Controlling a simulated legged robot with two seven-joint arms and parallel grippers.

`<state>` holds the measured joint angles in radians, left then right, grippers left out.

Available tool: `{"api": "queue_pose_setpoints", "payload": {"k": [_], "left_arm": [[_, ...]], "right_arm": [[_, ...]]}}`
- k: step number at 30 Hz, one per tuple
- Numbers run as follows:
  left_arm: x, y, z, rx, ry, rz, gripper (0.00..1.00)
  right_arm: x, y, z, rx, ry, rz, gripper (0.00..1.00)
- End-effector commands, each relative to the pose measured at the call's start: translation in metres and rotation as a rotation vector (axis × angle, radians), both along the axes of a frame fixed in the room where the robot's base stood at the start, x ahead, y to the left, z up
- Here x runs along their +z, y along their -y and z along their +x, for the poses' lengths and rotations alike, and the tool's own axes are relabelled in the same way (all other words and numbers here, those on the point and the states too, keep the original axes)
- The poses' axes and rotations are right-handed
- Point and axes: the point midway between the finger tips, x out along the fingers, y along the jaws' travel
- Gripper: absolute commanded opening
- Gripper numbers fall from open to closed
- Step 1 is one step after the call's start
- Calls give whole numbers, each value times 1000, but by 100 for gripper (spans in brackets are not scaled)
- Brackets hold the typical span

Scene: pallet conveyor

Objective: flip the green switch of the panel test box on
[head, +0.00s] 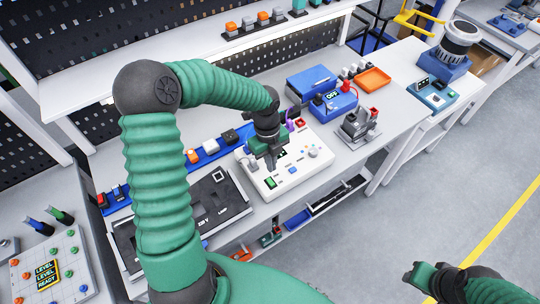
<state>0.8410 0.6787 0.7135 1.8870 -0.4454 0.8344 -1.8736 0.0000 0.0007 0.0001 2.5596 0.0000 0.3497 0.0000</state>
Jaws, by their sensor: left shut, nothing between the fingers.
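The panel test box (318,166) is a white box on the bench in the middle of the head view. Its top carries a green switch (271,183) near the front left corner, plus several small knobs and buttons. My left gripper (271,166) is shut and empty, over the left part of the box. It is close behind the green switch; I cannot tell if it touches anything. The gripper hides part of the box's top. My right gripper (422,282) is at the bottom right, away from the bench, and its fingers are unclear.
A dark flat case (220,197) lies left of the box. Blue boxes (311,80), an orange tray (374,79) and a grey metal fixture (359,126) stand behind and right. A shelf with small parts runs along the back. Open floor lies at right.

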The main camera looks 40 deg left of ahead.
Motion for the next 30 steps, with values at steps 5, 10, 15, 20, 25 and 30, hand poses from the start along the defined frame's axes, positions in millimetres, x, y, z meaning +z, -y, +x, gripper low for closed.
{"api": "queue_pose_setpoints", "payload": {"k": [5,10,15,20,25,30], "left_arm": [[-36,6,-5,-3,-2,-1,0],[-61,9,-5,-1,-1,0,0],[-70,8,-4,0,-1,0,0],[-70,8,-5,0,1,1,0],[-73,11,-6,-2,-1,0,0],[-83,13,-8,0,11,43,0]], "right_arm": [[3,0,0,0,0,0,36],[6,0,0,0,0,0,36],[6,0,0,0,0,0,36],[6,0,0,0,0,0,36],[10,0,0,0,0,0,36],[5,0,0,0,-1,0,36]]}}
